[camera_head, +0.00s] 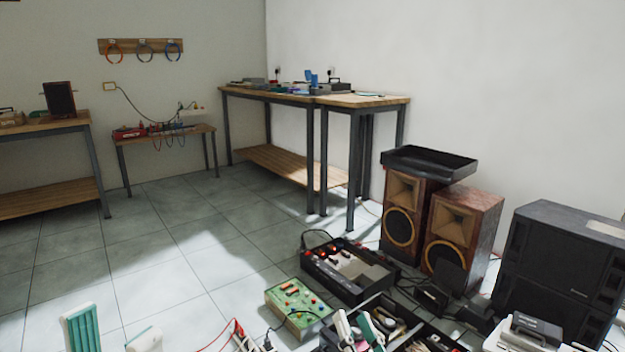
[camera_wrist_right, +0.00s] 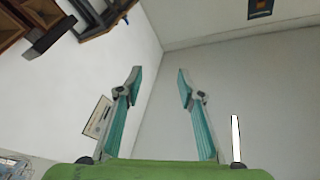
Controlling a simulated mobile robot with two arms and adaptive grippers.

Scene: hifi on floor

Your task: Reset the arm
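My left gripper (camera_head: 108,322) is at the bottom left of the head view. Its two pale fingers with teal pads stand apart over the tiled floor, with nothing between them. My right gripper (camera_head: 356,322) is at the bottom centre-right of the head view, in front of the low black trays. In the right wrist view my right gripper (camera_wrist_right: 160,80) has both teal-padded fingers spread, with an empty gap between them and a bare wall behind.
Wooden speakers (camera_head: 464,230) and a black speaker stack (camera_head: 565,262) stand at right. Workbenches (camera_head: 362,101) line the back. The floor at left is clear.

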